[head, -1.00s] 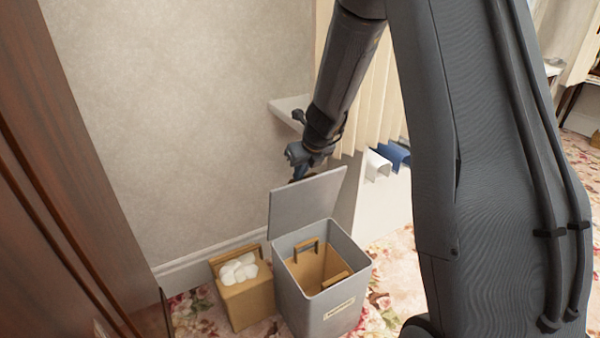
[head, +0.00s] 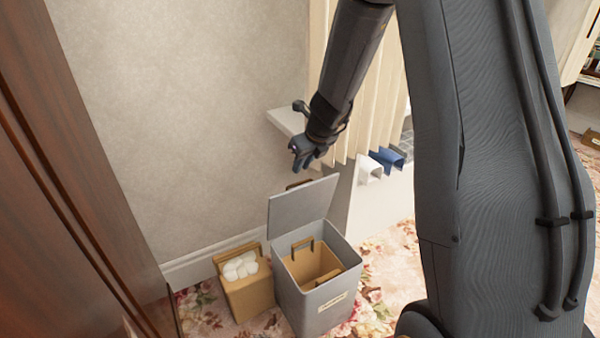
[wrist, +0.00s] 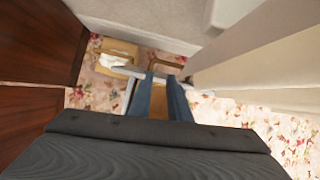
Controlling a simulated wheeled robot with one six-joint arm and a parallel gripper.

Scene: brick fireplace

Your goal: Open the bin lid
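The grey bin (head: 322,306) stands on the floor with a brown inner box (head: 312,264) inside it. Its lid (head: 302,210) stands raised at the back, so the bin's mouth is uncovered. A brown handle (head: 298,184) shows just past the lid's top edge. My gripper (head: 303,158) is above and behind the lid, apart from it in the head view. In the wrist view two blue fingers (wrist: 160,76) point toward the bin area with a gap between them and nothing held.
A brown box (head: 248,294) with white contents stands left of the bin. The wooden cabinet (head: 75,190) is at the left, the wall behind. A white piece (head: 369,168) and a blue piece (head: 392,157) are at the right. Flowered carpet is clear right of the bin.

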